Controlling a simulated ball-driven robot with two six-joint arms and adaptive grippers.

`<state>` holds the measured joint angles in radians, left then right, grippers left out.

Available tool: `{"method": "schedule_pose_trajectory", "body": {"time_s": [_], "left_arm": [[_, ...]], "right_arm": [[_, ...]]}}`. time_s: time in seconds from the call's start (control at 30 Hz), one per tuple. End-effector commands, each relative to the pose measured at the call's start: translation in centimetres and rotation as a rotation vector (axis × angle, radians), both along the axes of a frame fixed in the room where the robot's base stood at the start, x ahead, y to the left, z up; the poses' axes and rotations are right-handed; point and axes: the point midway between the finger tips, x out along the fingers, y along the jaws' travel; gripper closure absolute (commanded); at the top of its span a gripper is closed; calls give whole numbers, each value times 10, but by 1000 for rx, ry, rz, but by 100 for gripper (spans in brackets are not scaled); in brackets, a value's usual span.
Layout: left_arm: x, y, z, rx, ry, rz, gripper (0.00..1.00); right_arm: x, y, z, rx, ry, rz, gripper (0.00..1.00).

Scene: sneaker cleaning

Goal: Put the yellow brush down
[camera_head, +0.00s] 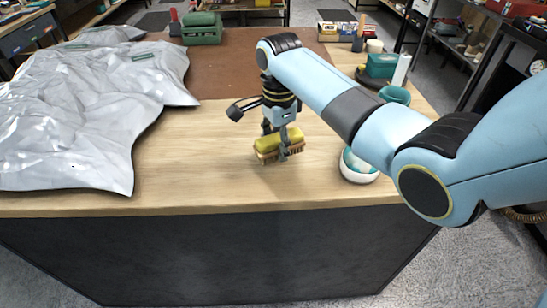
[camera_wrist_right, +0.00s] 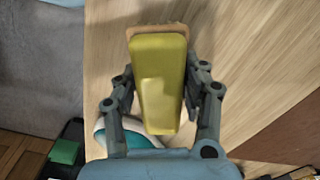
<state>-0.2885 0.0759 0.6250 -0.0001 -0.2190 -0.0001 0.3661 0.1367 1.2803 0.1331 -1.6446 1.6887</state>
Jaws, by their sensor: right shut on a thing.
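The yellow brush (camera_head: 270,144) has a yellow back, a wooden body and bristles pointing down. My right gripper (camera_head: 284,146) is shut on it from above, over the wooden table (camera_head: 200,160). The bristles are at or just above the table; I cannot tell if they touch. In the right wrist view the yellow brush (camera_wrist_right: 158,75) lies lengthwise between the two fingers of my right gripper (camera_wrist_right: 160,88). My left gripper is not in view.
A white bowl (camera_head: 352,177) with teal inside stands right of the brush, partly behind my right arm. Grey crumpled plastic sheeting (camera_head: 80,110) covers the left side. A brown mat (camera_head: 215,75), green box (camera_head: 202,28) and teal containers (camera_head: 380,65) are farther back. Bare wood lies left of the brush.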

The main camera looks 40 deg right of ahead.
Motion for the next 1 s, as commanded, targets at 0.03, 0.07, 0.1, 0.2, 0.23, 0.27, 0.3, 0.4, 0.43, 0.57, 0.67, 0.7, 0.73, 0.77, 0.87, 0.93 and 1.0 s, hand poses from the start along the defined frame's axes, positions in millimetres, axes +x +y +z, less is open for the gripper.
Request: {"method": "schedule_pose_trajectory", "body": {"time_s": [0.03,0.07,0.1,0.2,0.23,0.27,0.3,0.4,0.43,0.57,0.67,0.7,0.73,0.77,0.87,0.93,1.0], "left_arm": [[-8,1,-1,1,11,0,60],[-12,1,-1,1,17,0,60],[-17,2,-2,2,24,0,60],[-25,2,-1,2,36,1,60],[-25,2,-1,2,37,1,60],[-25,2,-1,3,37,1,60],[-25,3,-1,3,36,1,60],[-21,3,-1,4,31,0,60],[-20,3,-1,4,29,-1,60],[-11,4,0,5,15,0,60],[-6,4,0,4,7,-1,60],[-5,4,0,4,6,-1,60],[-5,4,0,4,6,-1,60],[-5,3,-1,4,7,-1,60],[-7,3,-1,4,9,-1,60],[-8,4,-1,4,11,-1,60],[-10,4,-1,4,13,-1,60]], "right_arm": [[4,2,-3,0,2,0,82],[6,3,-4,-1,0,0,82],[7,4,-5,-1,0,1,82],[7,4,-16,0,4,0,82],[7,4,-20,0,4,0,82],[7,5,-26,0,4,0,82],[7,5,-32,0,4,0,82],[8,5,-43,-1,1,0,82],[8,4,-44,-1,0,0,82],[8,4,-46,-1,0,0,82],[7,4,-45,-1,0,0,82],[7,4,-46,-1,0,0,82],[7,4,-47,-1,0,0,82],[7,4,-48,-1,0,0,82],[7,4,-48,-1,0,0,46],[7,4,-48,-1,0,0,37],[7,4,-48,-1,0,0,33]]}}
